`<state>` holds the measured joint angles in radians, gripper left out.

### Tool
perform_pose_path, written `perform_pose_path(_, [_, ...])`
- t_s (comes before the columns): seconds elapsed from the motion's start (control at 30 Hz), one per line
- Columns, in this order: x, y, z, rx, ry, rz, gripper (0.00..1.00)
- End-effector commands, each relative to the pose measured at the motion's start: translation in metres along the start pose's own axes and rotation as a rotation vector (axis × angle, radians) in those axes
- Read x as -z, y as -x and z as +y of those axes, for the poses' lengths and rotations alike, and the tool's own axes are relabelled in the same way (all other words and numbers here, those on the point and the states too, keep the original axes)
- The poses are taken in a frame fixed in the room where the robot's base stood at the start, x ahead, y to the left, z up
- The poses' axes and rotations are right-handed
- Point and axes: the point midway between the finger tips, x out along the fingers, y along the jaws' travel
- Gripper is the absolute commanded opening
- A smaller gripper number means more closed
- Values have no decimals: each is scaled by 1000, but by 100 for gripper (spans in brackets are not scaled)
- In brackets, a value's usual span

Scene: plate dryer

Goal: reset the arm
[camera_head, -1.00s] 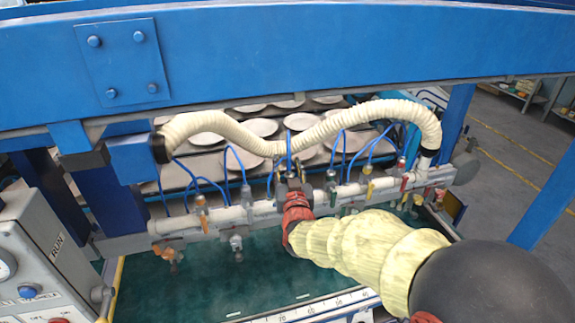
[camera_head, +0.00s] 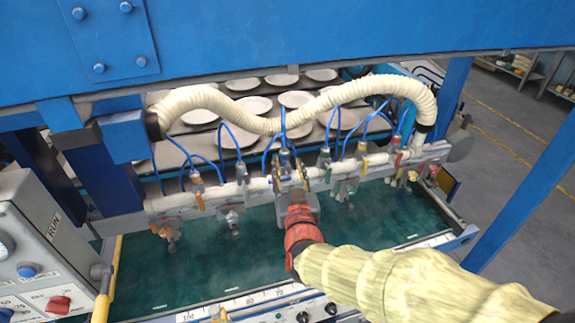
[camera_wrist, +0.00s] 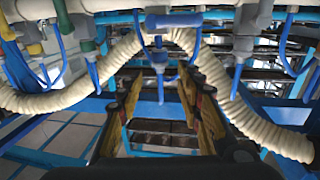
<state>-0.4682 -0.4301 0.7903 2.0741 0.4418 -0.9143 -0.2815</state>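My arm wears a pale yellow ribbed sleeve and a red wrist section. It reaches from the lower right to the middle of the white manifold pipe (camera_head: 240,194) in the head view. My gripper (camera_head: 290,178) is at the pipe's middle valve, with its tips partly lost against the fittings. In the wrist view my gripper (camera_wrist: 162,100) has its two fingers well apart, with nothing held between them. A blue-handled valve (camera_wrist: 158,58) shows just beyond the gap. I cannot tell whether the fingers touch anything.
A cream corrugated hose (camera_head: 262,125) arches over the pipe, with thin blue tubes below it. Several valves line the pipe. White plates (camera_head: 255,105) lie behind. A blue beam (camera_head: 350,30) crosses above. A control box (camera_head: 40,240) stands left. The green bed (camera_head: 200,270) below is mostly clear.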

Motion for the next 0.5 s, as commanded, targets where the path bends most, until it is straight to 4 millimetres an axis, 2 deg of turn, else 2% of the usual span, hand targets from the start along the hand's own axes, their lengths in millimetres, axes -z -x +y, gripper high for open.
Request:
perform_pose_path(0.33, [0,0,1,3,-2,-9,36])
perform_pose_path(0.5, [6,6,11,32,-23,-100,36])
